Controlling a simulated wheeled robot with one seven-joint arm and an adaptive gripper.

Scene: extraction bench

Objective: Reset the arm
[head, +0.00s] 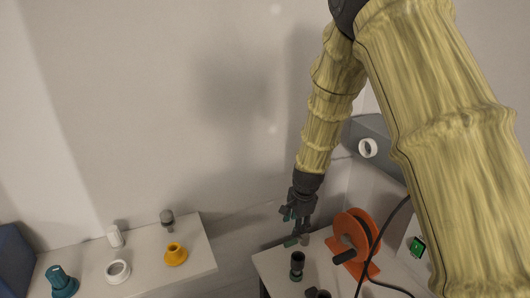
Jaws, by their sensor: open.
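My arm, in a yellow sleeve, comes down from the upper right in the head view. My gripper (297,227) hangs at its lower end, fingers pointing down, close to the white bench (272,260) at the lower middle. It is open, and I see nothing between its fingers. A dark cylindrical piece with a green band (297,265) stands on the bench just below it. An orange reel (355,240) stands to the right of it. From this view I cannot tell how high the fingertips are above the bench.
A separate white shelf (200,255) at lower left holds a yellow fitting (175,254), a white ring (118,271), a white cylinder (115,237), a grey knob (167,218) and a teal fitting (62,281). A black cable (376,245) runs by the reel. A green button (417,247) is at right.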

